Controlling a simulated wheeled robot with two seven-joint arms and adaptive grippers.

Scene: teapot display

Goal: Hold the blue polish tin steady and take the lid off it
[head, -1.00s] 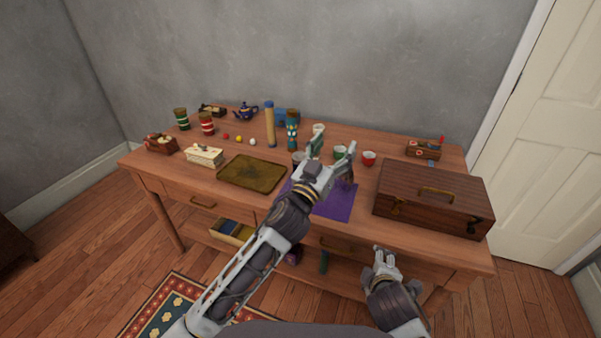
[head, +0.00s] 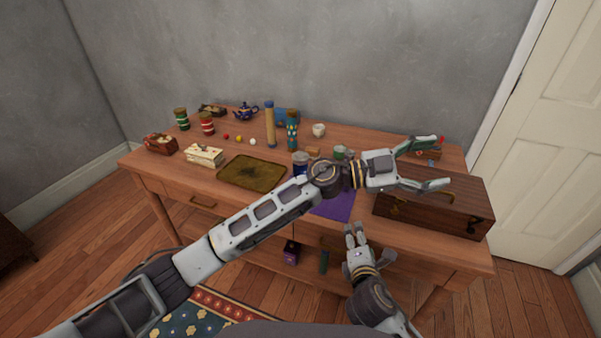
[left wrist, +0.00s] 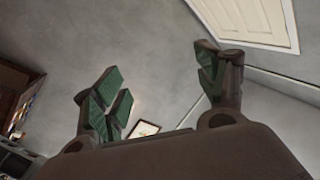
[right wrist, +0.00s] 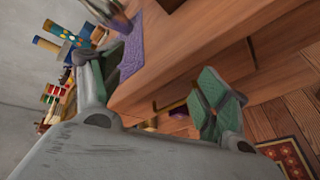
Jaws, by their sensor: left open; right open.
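The tin that looks like the blue polish tin (head: 301,161) stands on the table behind the purple cloth (head: 333,204), partly hidden by my left forearm. Whether its lid is on is too small to tell. What seems to be the same tin (right wrist: 112,14) is cut off at the top of the right wrist view. My left gripper (head: 443,164) is open and empty above the wooden case, well right of the tin. My right gripper (head: 355,230) is open and empty at the table's front edge, below the cloth.
The wooden case (head: 470,215) fills the table's right side. A dark tray (head: 251,173) lies left of the tin. A tan cylinder (head: 269,125), a patterned cylinder (head: 292,130), a green cup (head: 340,152) and a white cup (head: 319,130) stand behind.

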